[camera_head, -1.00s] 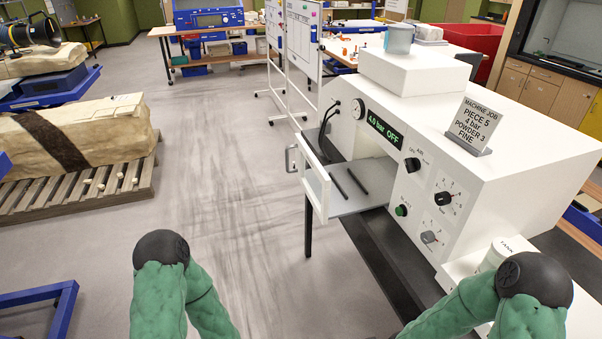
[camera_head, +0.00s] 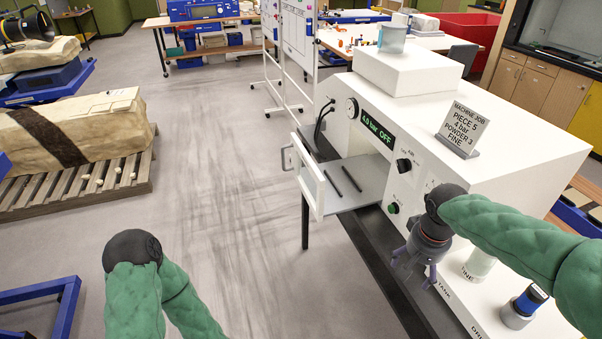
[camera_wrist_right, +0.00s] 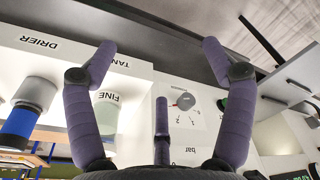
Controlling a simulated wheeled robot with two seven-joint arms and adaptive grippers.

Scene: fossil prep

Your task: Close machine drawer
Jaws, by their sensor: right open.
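The white machine (camera_head: 400,130) stands right of centre in the head view, its display reading "4.0 bar OFF". Its drawer (camera_head: 345,197) is pulled out to the left, with two thin black rods (camera_head: 352,180) lying in it. The drawer's white front panel (camera_head: 311,183) carries a grey handle (camera_head: 286,158) on its outer side. My right gripper (camera_head: 412,272) is open and empty, in front of the machine's lower front, well right of the drawer and apart from it. Its spread purple fingers show in the right wrist view (camera_wrist_right: 158,50). My left gripper is out of view; only that arm shows.
A job sign (camera_head: 463,127) and a cup (camera_head: 392,39) stand on the machine. A jar (camera_head: 479,265) and a blue-banded container (camera_head: 524,306) stand on the white ledge near my right arm. A pallet with a fossil block (camera_head: 75,130) is at left. The floor left of the drawer is clear.

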